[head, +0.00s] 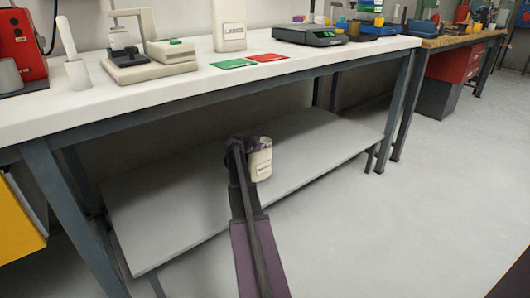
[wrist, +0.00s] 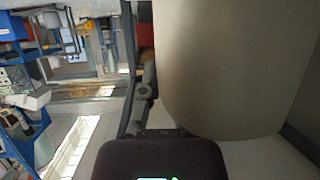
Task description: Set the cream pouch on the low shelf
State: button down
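The cream pouch (head: 261,166) is upright in the head view, with a dark label on its front. It is at my gripper (head: 246,143), over the right half of the low shelf (head: 180,207). My gripper looks shut on the pouch. In the wrist view the pouch (wrist: 235,65) fills the right side, and one dark finger (wrist: 144,90) lies against its left edge. The other finger is hidden. The pouch's base is close to the pale shelf surface; I cannot tell whether it touches.
The white bench top (head: 190,87) spans above the shelf, with steel legs (head: 75,215) at the front. It carries a scale (head: 310,36), a red card (head: 268,57) and a green card (head: 232,64). The low shelf is otherwise bare. A yellow cabinet (head: 17,225) stands at left.

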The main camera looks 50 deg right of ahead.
jog(key=shift+f+b, duration=0.35)
jog(key=shift+f, duration=0.4)
jog(key=c, duration=0.8)
grip_release()
jog(key=shift+r, duration=0.25)
jog(key=p+v, duration=0.4)
jog(key=v, duration=0.8)
jog(key=shift+p, duration=0.3)
jog(key=shift+f, duration=0.1)
